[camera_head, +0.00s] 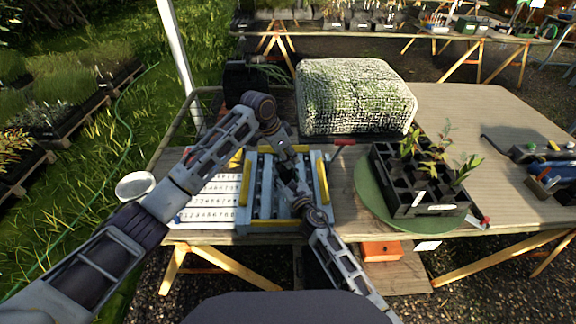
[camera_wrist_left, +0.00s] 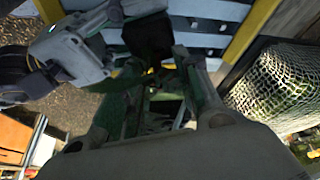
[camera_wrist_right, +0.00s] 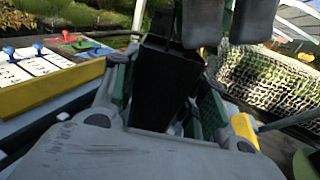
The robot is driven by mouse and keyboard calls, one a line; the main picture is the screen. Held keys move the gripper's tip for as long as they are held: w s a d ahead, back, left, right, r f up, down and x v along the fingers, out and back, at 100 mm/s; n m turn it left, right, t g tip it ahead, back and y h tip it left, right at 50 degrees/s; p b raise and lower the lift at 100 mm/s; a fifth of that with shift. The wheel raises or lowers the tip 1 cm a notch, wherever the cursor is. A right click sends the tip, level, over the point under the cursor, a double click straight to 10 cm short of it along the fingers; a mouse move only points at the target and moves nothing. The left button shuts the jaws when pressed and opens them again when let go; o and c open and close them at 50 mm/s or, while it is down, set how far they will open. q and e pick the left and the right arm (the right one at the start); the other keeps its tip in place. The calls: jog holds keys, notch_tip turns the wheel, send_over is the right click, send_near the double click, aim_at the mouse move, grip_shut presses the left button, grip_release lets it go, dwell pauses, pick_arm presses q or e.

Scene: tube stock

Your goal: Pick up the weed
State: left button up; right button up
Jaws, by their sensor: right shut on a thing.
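A black cell tray (camera_head: 432,211) stands on a round green mat at the right of the table. Several leafy plants (camera_head: 464,171) grow in it; I cannot tell which is the weed. My right gripper (camera_head: 290,178) is over the blue-and-yellow rack. In the right wrist view it is shut on a narrow square black tube pot (camera_wrist_right: 160,84). My left gripper (camera_head: 285,150) is close beyond it, over the same rack. In the left wrist view its fingers (camera_wrist_left: 160,98) stand apart, with a dark shape (camera_wrist_left: 149,37) beyond them, probably the pot.
The blue-and-yellow rack (camera_head: 242,212) and a numbered white board (camera_head: 207,203) lie beneath my arms. A net-covered block (camera_head: 355,95) stands behind. A white bowl (camera_head: 135,185) is at the left edge. Tools lie at the far right. The table between tray and tools is clear.

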pick_arm(q)
jog(key=c, duration=0.7)
jog(key=shift+o, duration=0.2)
jog(key=shift+r, duration=5)
pick_arm(e)
jog(key=o, duration=1.2)
jog(key=shift+s, duration=0.1)
